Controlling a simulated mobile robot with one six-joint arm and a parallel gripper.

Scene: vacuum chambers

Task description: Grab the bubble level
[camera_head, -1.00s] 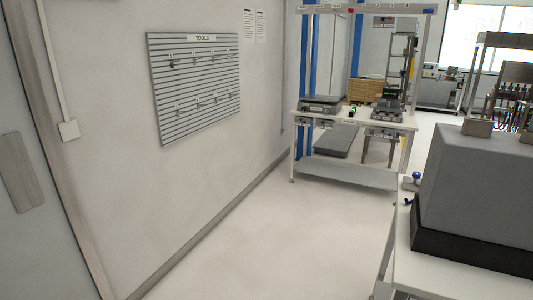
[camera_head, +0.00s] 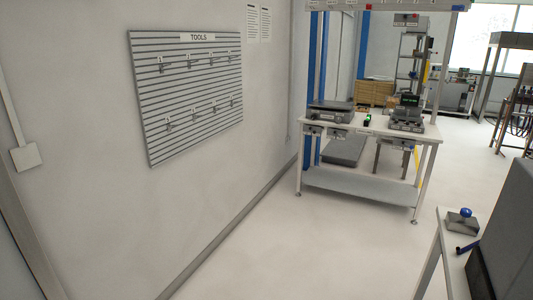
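A small black item with a bright green spot (camera_head: 367,120) lies on the white workbench (camera_head: 375,128) ahead, between two grey devices. It may be the bubble level, but it is too small to tell. My gripper is not in view.
A scale-like device (camera_head: 330,113) and another with a dark green display (camera_head: 407,116) stand on the bench. A slatted TOOLS board (camera_head: 188,90) hangs on the left wall. A white table (camera_head: 440,245) with a blue-knobbed item (camera_head: 464,217) is at right. The floor (camera_head: 310,245) between is clear.

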